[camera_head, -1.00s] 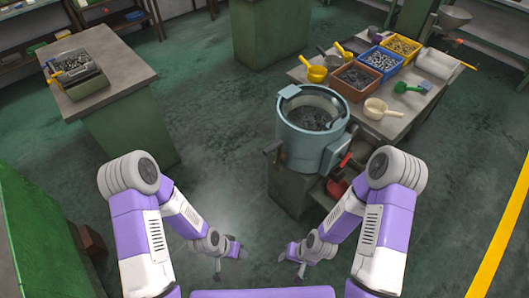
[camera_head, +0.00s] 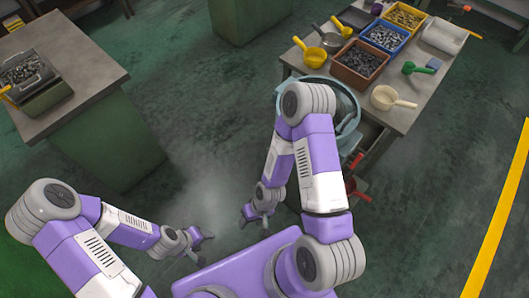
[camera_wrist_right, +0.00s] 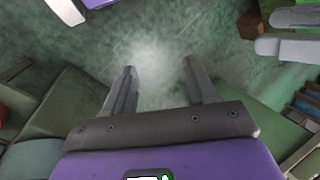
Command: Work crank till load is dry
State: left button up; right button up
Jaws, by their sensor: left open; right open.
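The blue-grey round drum machine (camera_head: 349,108) stands in front of the right workbench in the head view. My right arm covers most of it, and the load inside is hidden. A red crank-like part (camera_head: 356,192) shows low at the machine's right side, beyond my right arm. My right gripper (camera_head: 256,219) is open and empty, pointing down over the floor, left of the machine and apart from it. Its two fingers also show spread with nothing between them in the right wrist view (camera_wrist_right: 159,75). My left gripper (camera_head: 203,250) is open and empty over the floor, further left.
The right workbench (camera_head: 427,88) holds bins of metal parts, including an orange bin (camera_head: 360,64), with scoops around them. A left bench (camera_head: 88,84) carries a tray of parts (camera_head: 38,82). Green floor (camera_head: 205,130) lies clear between the benches.

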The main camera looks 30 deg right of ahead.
jog(key=s+f+n+g+h+b, duration=0.4)
jog(key=s+f+n+g+b, duration=0.15)
jog(key=f+n, duration=0.3)
jog(key=w+d+n+h+b, duration=0.1)
jog(key=d+n+h+b, duration=0.3)
jog(key=d+n+h, duration=0.35)
jog(key=w+d+r+n+t+h+b, duration=0.1)
jog(key=w+r+n+t+h+b, duration=0.2)
jog(key=w+r+n+t+h, duration=0.45)
jog(key=w+d+r+n+t+h+b, duration=0.1)
jog(key=w+r+n+t+h+b, duration=0.3)
jog(key=w, duration=0.6)
jog(key=w+d, duration=0.1)
jog(key=d, duration=0.1)
jog(key=w+d+m+y, duration=0.1)
jog(key=d+m+t+y, duration=0.1)
jog(key=d, duration=0.1)
jog(key=shift+w+d+f+p, duration=0.25)
jog(key=shift+w+d+p, duration=0.1)
jog(key=shift+w+p, duration=0.05)
jog(key=shift+w+d+m, duration=0.2)
jog(key=shift+d+m, duration=0.05)
jog(key=shift+d, duration=0.2)
pick_arm(q)
notch_tip(320, 180, down, 17)
jog(key=shift+w+r, duration=0.15)
pick_arm(e)
jog(key=shift+c, duration=0.2)
